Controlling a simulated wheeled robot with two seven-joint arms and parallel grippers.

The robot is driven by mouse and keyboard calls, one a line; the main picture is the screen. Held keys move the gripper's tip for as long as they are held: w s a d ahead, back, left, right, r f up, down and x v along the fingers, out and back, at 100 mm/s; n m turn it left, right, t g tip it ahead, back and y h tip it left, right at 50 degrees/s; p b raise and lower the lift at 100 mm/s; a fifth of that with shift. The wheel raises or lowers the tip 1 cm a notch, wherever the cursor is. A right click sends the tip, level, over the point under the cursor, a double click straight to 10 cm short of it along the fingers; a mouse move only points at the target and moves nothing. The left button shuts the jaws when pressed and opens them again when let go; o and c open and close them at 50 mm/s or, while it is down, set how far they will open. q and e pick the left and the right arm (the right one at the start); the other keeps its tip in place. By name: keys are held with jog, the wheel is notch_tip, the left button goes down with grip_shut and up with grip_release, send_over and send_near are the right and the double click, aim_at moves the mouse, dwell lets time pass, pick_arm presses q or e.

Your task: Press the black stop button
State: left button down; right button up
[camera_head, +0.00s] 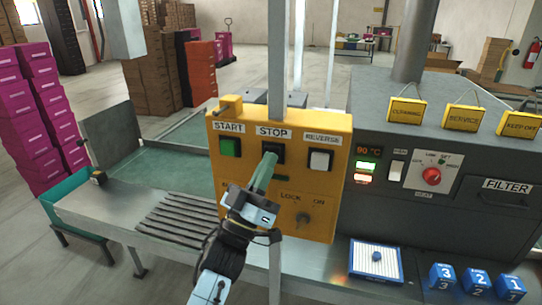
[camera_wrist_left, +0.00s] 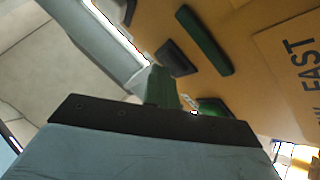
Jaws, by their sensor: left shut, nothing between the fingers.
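The yellow control box (camera_head: 332,205) carries the black stop button (camera_head: 273,147) under the STOP label, between the green start button (camera_head: 229,146) and the white reverse button (camera_head: 319,160). My left gripper (camera_head: 269,157) is shut and empty, with its green fingertips right at the stop button and covering part of it. In the left wrist view the fingers (camera_wrist_left: 160,84) point at the panel close to a dark square button (camera_wrist_left: 176,58). I cannot tell whether they touch it. My right gripper is not in view.
A lock switch (camera_head: 302,217) sits lower on the box. A grey machine with a red knob (camera_head: 431,176) stands at right, with hanging yellow signs above. Blue numbered blocks (camera_head: 442,276) and a blue-edged tray (camera_head: 375,262) lie on the front ledge. A conveyor (camera_head: 165,165) is behind.

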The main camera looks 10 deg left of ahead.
pick_arm(q)
jog(key=shift+s+p, duration=0.5)
jog(key=shift+s, duration=0.5)
jog(key=s+p, duration=0.2)
jog(key=s, duration=0.3)
jog(key=shift+a, duration=0.1)
jog(key=shift+f, duration=0.1)
dwell(0.4)
